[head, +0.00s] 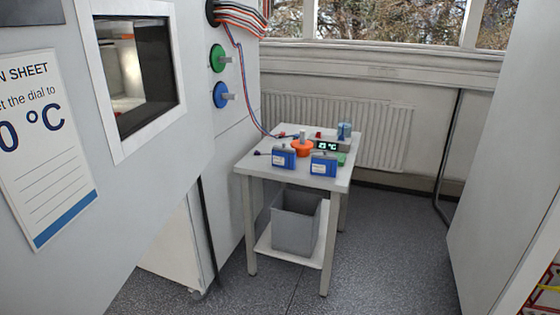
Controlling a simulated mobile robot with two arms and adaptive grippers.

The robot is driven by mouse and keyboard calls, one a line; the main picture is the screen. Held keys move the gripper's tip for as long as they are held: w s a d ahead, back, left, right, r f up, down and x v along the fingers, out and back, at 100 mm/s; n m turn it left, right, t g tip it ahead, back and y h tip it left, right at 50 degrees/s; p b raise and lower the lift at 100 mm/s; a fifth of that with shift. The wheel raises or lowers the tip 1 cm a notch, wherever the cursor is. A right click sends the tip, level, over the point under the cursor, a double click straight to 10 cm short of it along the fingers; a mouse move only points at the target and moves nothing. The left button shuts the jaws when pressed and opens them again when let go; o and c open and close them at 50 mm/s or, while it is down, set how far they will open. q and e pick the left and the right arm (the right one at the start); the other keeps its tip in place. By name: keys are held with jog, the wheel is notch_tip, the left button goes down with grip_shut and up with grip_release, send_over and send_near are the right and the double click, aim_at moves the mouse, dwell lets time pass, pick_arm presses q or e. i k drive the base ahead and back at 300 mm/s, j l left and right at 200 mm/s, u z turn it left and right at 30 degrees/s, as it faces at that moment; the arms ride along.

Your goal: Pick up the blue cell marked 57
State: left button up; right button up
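Two blue cells stand on the small table (265,171) in the head view. One blue cell (283,161) is at the left and the other blue cell (323,168) is to its right, near the front edge. Both have pale top parts. Their markings are too small to read, so I cannot tell which is marked 57. Neither of my grippers is in view.
An orange item (302,149), a display reading about 21 °C (327,146) and a blue item (344,130) stand behind the cells. A grey bin (296,222) is on the lower shelf. A large cabinet (150,190) stands left. Floor (390,260) is clear to the right.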

aim_at(321, 167)
jog(key=i+l+u, duration=0.15)
jog(key=i+u, duration=0.2)
jog(key=u, duration=0.15)
jog(key=i+l+u, duration=0.25)
jog(key=u, duration=0.2)
